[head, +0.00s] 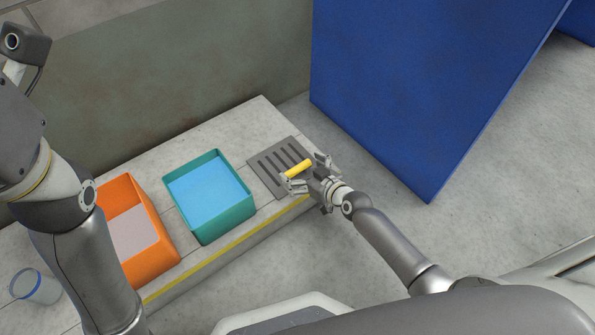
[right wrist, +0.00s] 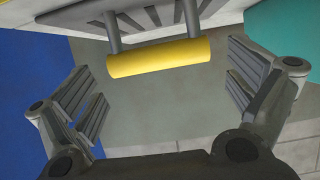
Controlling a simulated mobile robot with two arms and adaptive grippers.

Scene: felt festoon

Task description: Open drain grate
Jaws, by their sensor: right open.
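The drain grate (head: 268,172) is a dark grey slotted plate lying flat at the right end of the pale ledge. A yellow bar handle (head: 298,168) stands above it. In the right wrist view the handle (right wrist: 160,57) is held off the slotted grate (right wrist: 85,20) by two grey posts. My right gripper (head: 309,173) is open at the handle. In the right wrist view its fingers (right wrist: 167,88) are spread wide to either side of the handle, apart from it. The gripper hides part of the grate's right side. My left arm shows at the left, but its gripper is out of view.
A teal bin (head: 231,218) with a blue inside and an orange bin (head: 160,255) stand left of the grate. A clear blue-rimmed cup (head: 38,290) is at the far left. A grey wall (head: 180,80) and a blue panel (head: 420,80) rise behind.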

